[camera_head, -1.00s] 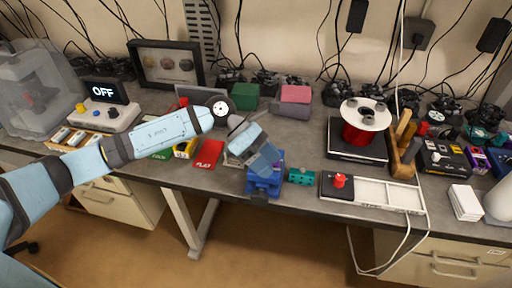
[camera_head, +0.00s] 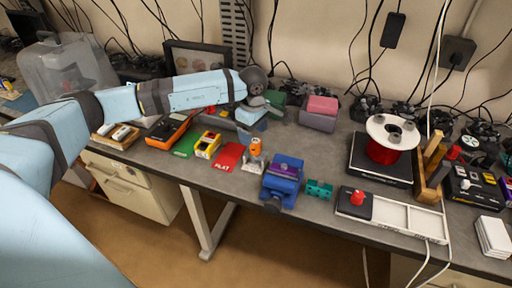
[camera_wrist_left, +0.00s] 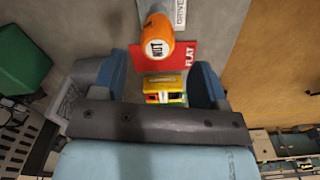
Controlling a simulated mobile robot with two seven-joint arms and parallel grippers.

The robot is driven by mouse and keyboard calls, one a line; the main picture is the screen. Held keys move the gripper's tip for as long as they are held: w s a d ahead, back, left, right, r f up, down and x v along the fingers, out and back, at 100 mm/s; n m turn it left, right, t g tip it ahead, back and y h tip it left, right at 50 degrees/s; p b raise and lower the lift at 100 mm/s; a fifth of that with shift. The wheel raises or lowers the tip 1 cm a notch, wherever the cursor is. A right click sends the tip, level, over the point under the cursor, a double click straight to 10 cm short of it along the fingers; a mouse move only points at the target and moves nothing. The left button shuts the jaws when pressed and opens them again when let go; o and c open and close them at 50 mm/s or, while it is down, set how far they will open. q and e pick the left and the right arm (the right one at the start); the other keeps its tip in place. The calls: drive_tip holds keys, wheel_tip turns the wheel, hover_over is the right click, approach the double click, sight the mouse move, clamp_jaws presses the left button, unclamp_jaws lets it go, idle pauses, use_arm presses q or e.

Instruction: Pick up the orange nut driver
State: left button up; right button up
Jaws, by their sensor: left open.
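The orange nut driver (camera_head: 255,147) stands upright in a small pale holder near the front edge of the bench, between the red mat and the blue vise. In the left wrist view the nut driver (camera_wrist_left: 157,38) shows its round end marked NUT. My left gripper (camera_head: 253,115) is just behind and above it in the head view, partly hidden by its own wrist. In the left wrist view the gripper (camera_wrist_left: 160,68) has its fingers wide apart, with the driver beyond the gap and nothing held. My right gripper is not in view.
A blue vise (camera_head: 282,182) and a teal block (camera_head: 319,189) stand right of the driver. A red mat marked FLAT (camera_head: 229,157) and a yellow box (camera_head: 207,144) lie to its left. A pink and grey box (camera_head: 318,114) stands behind.

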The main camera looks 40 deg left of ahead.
sight(255, 140)
use_arm(q)
drive_tip(key=shift+w+d+f+p, duration=0.1)
drive_tip(key=shift+f+p, duration=0.25)
drive_tip(key=shift+f, duration=1.15)
drive_tip(key=shift+w+d+f+p, duration=0.1)
drive_tip(key=shift+f+p, duration=0.25)
drive_tip(key=shift+f, duration=1.1)
drive_tip(key=c, duration=1)
drive_tip(key=shift+c, duration=0.2)
drive_tip(key=shift+r, duration=0.1)
wheel_tip(255, 140, up, 20)
drive_tip(key=b, duration=0.2)
